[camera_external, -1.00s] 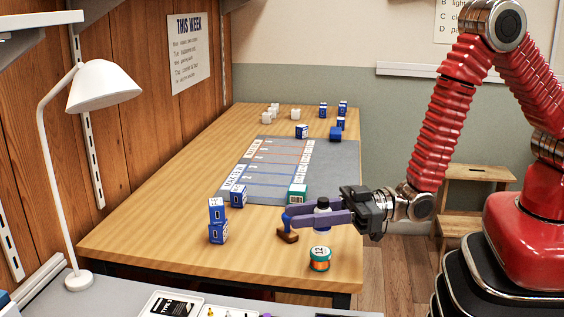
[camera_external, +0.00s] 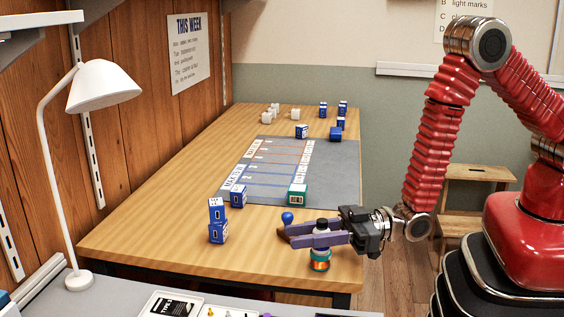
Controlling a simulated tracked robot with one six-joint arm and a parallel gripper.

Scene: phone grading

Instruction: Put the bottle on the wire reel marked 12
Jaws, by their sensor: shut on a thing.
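A small bottle with a dark cap (camera_external: 321,225) is held upright between the purple fingers of my gripper (camera_external: 290,236). The fingers are shut on it and cover most of its middle. The wire reel (camera_external: 320,264), orange-red and green, stands on the near right part of the wooden table, directly below the bottle in this view. The near finger and the bottle hide the reel's top and its number. I cannot tell whether the bottle touches the reel.
A blue-handled stamp (camera_external: 287,217) stands just beyond the fingertips, its base partly hidden by them. A green-and-white box (camera_external: 297,194) sits on the grey mat's (camera_external: 345,180) near edge. Stacked blue boxes (camera_external: 217,222) stand left.

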